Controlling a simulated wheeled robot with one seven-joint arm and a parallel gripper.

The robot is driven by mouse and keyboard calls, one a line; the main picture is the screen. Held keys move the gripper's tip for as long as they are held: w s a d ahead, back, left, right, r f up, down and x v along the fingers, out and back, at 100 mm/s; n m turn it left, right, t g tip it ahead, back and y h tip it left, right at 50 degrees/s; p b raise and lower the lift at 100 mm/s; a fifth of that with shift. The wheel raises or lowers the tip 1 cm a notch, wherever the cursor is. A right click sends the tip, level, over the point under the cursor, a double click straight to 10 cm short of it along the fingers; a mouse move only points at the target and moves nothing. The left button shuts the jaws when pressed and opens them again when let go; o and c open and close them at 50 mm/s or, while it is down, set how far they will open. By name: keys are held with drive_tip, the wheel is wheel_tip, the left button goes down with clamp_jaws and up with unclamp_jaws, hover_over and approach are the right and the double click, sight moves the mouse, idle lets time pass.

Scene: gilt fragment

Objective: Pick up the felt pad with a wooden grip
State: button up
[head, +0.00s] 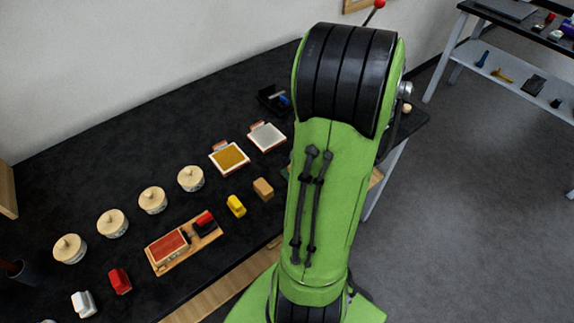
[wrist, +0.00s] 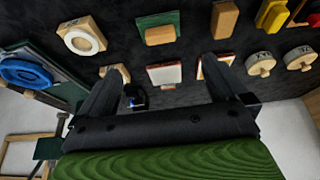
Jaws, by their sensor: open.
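The felt pad with a wooden grip appears to be the green pad (wrist: 172,18) with a tan wooden block on top, lying on the dark table in the upper middle of the wrist view. In the head view my green arm hides most of that spot. My gripper (wrist: 162,64) is open and empty, its two fingers spread wide above the table. The pad lies beyond the fingertips, apart from them. A framed pale tile (wrist: 165,76) shows between the fingers. The head view does not show the gripper.
On the table are a gold tile (head: 229,158), a brown block (head: 263,188), a yellow item (head: 236,205) and several lidded round pots (head: 191,178). A white ring on wood (wrist: 80,39) and a blue ring (wrist: 25,73) lie left of the pad in the wrist view.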

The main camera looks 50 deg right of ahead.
drive_tip(key=b+x, duration=0.2)
drive_tip(key=x, duration=1.2)
drive_tip(key=shift+w, duration=0.15)
drive_tip(key=shift+c, duration=0.8)
drive_tip(key=c, duration=0.7)
